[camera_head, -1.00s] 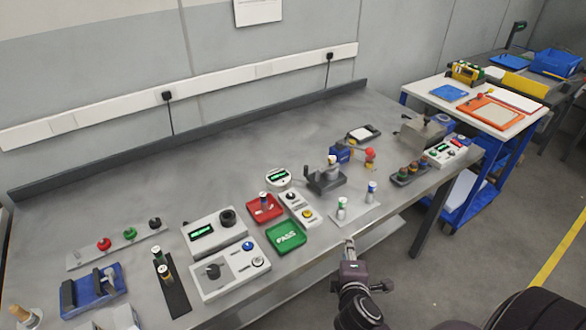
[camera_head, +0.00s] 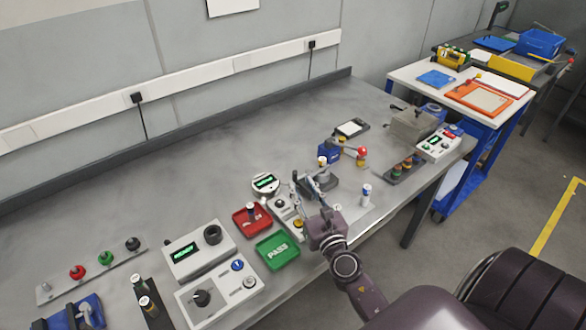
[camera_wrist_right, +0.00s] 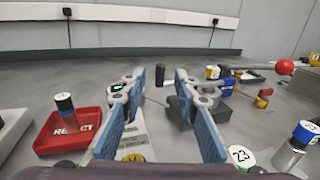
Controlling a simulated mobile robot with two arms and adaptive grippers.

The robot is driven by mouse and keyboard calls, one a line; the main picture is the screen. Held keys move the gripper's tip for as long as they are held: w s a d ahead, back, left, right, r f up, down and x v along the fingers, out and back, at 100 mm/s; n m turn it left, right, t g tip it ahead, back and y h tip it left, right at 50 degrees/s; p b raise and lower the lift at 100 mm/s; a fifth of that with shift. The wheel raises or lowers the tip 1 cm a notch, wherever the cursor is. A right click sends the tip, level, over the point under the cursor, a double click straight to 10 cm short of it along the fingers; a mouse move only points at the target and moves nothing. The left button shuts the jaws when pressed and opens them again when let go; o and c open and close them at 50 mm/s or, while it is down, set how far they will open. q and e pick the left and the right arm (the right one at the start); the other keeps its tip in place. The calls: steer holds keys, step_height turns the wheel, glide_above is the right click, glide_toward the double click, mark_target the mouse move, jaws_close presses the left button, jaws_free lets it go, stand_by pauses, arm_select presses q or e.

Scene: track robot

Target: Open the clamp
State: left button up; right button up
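A dark grey fixture on the bench, which looks like the clamp (camera_head: 326,181), stands right of the middle, partly hidden by my right gripper. In the right wrist view its dark block (camera_wrist_right: 213,113) shows beyond my right finger. A black upright cylinder (camera_wrist_right: 160,75), perhaps its handle, shows between the fingertips and farther off. My right gripper (camera_head: 304,184) is open; its two blue-padded fingers (camera_wrist_right: 160,82) are apart with nothing held between them. I cannot tell whether it touches the clamp. My left gripper is not in view.
A red tray (camera_head: 252,218) and a green tray (camera_head: 277,250) lie left of my right gripper. A capped bottle (camera_head: 366,195) stands just right of it. A lever with a red ball (camera_head: 362,150) is behind. The bench's back is clear.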

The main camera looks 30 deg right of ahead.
mark_target(296, 174)
steer(key=x, duration=0.5)
steer(key=shift+w+d, duration=0.1)
steer(key=shift+d, duration=0.05)
steer(key=shift+w+d, duration=0.1)
steer(key=shift+w, duration=0.3)
steer(key=shift+w+p, duration=0.15)
steer(key=shift+p, duration=0.15)
steer(key=c, duration=0.6)
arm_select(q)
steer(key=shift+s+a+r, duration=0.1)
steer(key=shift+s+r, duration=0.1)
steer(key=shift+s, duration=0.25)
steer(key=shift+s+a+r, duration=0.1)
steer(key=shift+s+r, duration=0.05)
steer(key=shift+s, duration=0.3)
arm_select(e)
jaws_close()
